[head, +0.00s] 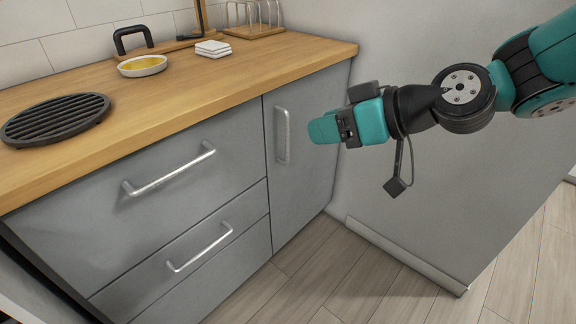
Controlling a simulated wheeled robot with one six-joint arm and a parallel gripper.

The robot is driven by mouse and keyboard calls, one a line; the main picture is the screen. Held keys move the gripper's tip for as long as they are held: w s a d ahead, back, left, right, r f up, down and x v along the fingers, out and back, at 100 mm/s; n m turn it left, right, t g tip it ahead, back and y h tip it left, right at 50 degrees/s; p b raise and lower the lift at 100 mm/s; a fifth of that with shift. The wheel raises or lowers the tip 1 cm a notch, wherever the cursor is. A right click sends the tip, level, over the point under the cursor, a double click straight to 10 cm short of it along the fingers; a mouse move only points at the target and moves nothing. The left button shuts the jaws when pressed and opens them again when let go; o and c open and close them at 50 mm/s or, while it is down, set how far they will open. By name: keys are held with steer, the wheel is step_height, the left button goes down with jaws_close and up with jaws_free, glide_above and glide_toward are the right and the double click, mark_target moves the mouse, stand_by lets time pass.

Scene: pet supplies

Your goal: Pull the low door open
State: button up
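The low door (298,195) is the narrow grey cabinet front under the right end of the counter. It looks closed, flush with the drawer fronts beside it. Its vertical metal handle (283,136) is near the door's upper left edge. My gripper (313,130) reaches in from the right at about the handle's height in the picture. Its teal fingers point left towards the handle, with a visible gap between them and it. The fingers overlap from this angle, so their opening is hidden. Nothing shows held in them.
Two grey drawers with bar handles, an upper one (150,170) and a lower one (205,262), are left of the door. The wooden counter (210,95) holds a black grill plate (56,118), a bowl (142,66) and white coasters (212,48). A grey panel (450,205) stands at right. The wooden floor (300,280) in front is clear.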

steer(key=w+f+t+y+b, duration=0.1)
steer(key=w+f+t+b, duration=0.2)
steer(key=w+f+b, duration=0.6)
steer(key=m+t+b, duration=0.3)
steer(key=t+b, duration=0.1)
steer(key=t, duration=0.2)
glide_toward(288, 137)
steer(key=shift+h, duration=0.4)
steer(key=p+x, duration=0.2)
steer(key=x, duration=0.8)
steer(key=shift+w+a+r, duration=0.2)
steer(key=shift+a, duration=0.05)
